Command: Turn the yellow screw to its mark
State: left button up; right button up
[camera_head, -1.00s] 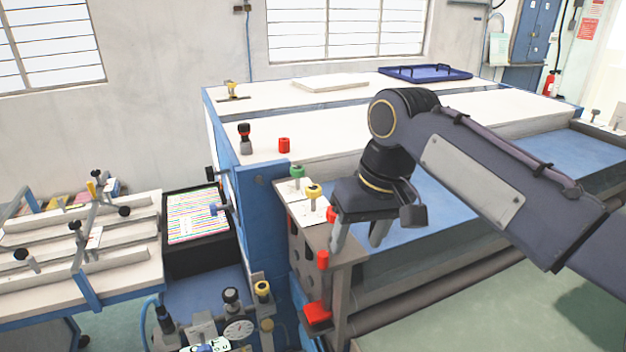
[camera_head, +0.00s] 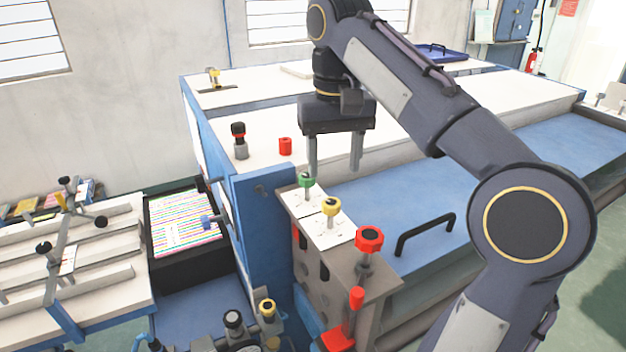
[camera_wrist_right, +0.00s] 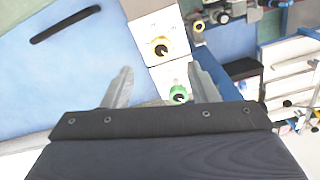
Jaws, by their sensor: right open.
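The yellow screw (camera_head: 330,206) stands upright on a white marked plate on top of the grey cabinet. A green screw (camera_head: 306,181) stands behind it and a red knob (camera_head: 369,240) in front. My right gripper (camera_head: 333,168) is open and empty, pointing down above and beyond the yellow screw, apart from it. In the right wrist view the yellow screw (camera_wrist_right: 161,47) shows beyond the fingertips, and the green screw (camera_wrist_right: 179,94) appears between the fingers (camera_wrist_right: 160,78). The mark on the plate is too small to read. My left gripper is not in view.
A black handle (camera_head: 425,234) rises from the blue panel to the right. A red cylinder (camera_head: 285,146) and a black-and-red knob (camera_head: 239,140) stand on the white table behind. A red lever (camera_head: 340,338) sticks out at the cabinet's front.

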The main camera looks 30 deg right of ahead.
aim_at(331, 202)
jog(key=shift+w+f, duration=0.45)
jog(key=shift+f, duration=0.25)
jog(key=f, duration=0.5)
jog(key=shift+s+b, duration=0.2)
jog(key=shift+b, duration=0.2)
jog(key=shift+f, duration=0.4)
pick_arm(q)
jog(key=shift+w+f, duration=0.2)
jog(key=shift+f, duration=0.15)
pick_arm(e)
jog(key=shift+f, duration=0.25)
jog(key=c, duration=1)
jog(key=shift+o, duration=0.2)
